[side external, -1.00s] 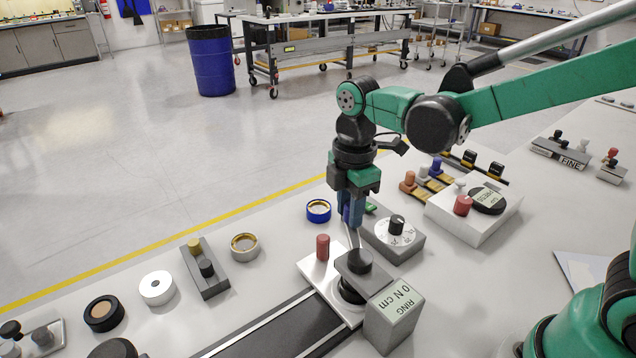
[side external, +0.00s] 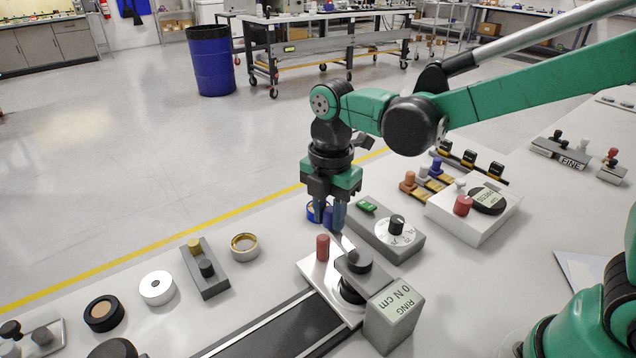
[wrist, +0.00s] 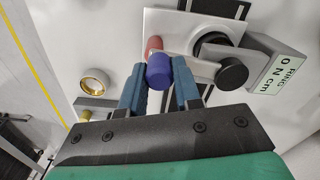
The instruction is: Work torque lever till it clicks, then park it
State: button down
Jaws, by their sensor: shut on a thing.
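The torque lever's thin metal arm (side external: 343,241) runs from a black round hub (side external: 360,261) up to my gripper (side external: 334,215). My gripper is shut on the lever's blue handle (wrist: 159,71), which shows between the two blue fingers in the wrist view. The hub sits on a pale plate (side external: 312,264) with an upright red post (side external: 322,247). In the wrist view the red post (wrist: 155,44) appears just beyond the blue handle; I cannot tell whether they touch. The grey readout box (side external: 393,316) reads "RING 0 N cm".
A grey box with a white dial (side external: 399,234) stands right of the lever. A brass-lined ring (side external: 244,246) and a grey two-knob block (side external: 205,270) stand left. A dark track (side external: 280,331) runs in front.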

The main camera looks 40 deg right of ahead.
jog(key=c, duration=0.6)
grip_release()
jog(key=shift+r, duration=2.85)
